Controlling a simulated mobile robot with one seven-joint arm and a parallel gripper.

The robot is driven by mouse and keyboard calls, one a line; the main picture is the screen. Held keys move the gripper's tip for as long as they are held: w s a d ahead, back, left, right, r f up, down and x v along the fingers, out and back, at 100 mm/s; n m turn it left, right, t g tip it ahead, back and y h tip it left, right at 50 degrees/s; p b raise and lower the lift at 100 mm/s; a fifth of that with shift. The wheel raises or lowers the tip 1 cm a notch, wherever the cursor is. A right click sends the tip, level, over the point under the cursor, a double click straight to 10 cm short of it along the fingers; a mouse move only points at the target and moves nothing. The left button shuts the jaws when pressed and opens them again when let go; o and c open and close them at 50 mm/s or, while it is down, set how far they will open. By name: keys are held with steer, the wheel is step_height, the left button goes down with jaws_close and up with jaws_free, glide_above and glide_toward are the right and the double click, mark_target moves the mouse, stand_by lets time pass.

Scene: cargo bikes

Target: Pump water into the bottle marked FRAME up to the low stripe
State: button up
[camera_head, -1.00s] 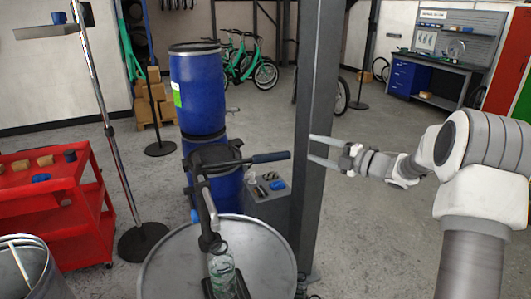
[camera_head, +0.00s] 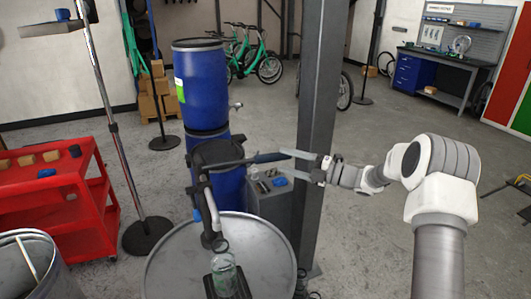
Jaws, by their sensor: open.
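A clear bottle (camera_head: 224,278) stands on a dark stand over a round metal drum top, below the spout (camera_head: 210,238) of a hand pump. No FRAME marking, stripe or water level can be made out on it. The pump body (camera_head: 215,153) is dark and sits before the blue barrels. Its lever has a dark blue grip (camera_head: 268,157) pointing right. My gripper (camera_head: 282,163) is open, its fingertips at the outer end of this grip. I cannot tell whether the grip lies between the fingers or whether they touch it.
A grey post (camera_head: 318,110) rises close behind my gripper. The wide metal drum (camera_head: 165,268) fills the front. A red cart (camera_head: 62,225) and a thin pole stand (camera_head: 112,130) are at left. Open floor lies to the right.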

mark_target(248, 162)
steer(key=p+x, duration=0.1)
steer(key=x, duration=0.6)
steer(key=shift+a, duration=0.15)
jaws_close()
stand_by(1.2)
